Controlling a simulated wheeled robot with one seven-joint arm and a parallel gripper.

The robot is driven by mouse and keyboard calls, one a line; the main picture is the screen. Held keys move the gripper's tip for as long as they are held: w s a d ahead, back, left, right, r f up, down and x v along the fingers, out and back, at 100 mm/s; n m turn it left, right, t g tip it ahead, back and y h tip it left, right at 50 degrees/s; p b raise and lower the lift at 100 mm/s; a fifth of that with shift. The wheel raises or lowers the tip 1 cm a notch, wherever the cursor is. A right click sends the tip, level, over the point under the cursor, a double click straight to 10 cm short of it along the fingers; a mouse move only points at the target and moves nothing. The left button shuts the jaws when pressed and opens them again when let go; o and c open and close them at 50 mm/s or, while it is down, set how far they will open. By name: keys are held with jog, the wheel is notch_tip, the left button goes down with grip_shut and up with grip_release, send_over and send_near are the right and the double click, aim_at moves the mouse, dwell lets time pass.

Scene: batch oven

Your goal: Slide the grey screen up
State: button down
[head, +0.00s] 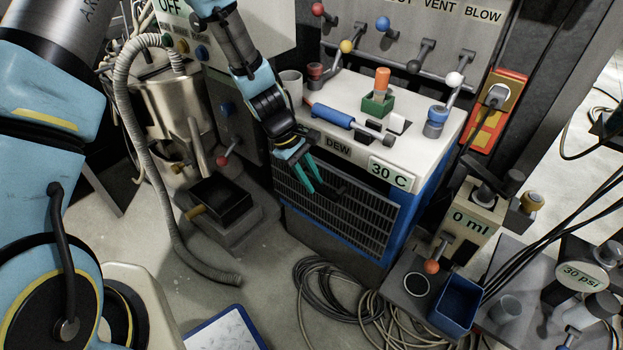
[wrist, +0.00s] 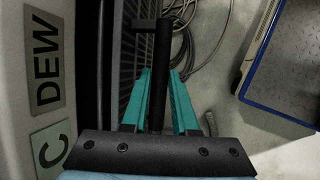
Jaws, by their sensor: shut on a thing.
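The grey screen (head: 352,212) is a slatted panel on the front of the blue-and-white DEW unit (head: 403,225). It also shows edge-on in the wrist view (wrist: 121,50). My gripper (head: 319,190) is at the upper left part of the screen, pointing downward. In the wrist view its teal fingers lie on either side of a black bar handle (wrist: 161,45) that stands off the screen, and they are shut on it. The fingers hide part of the handle.
A grey corrugated hose (head: 170,200) and a black box (head: 219,202) are to the left. Coiled cables (head: 330,300) lie on the floor below the screen. A blue-edged tray (head: 225,330) is at the bottom. A small blue bin (head: 456,303) stands at the right.

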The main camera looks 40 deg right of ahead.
jog(key=shift+r, duration=0.15)
jog(key=c, duration=0.7)
grip_release()
jog(key=p+v, duration=0.1)
jog(key=v, duration=0.9)
jog(key=shift+w+a+r, duration=0.15)
jog(key=shift+r, duration=0.2)
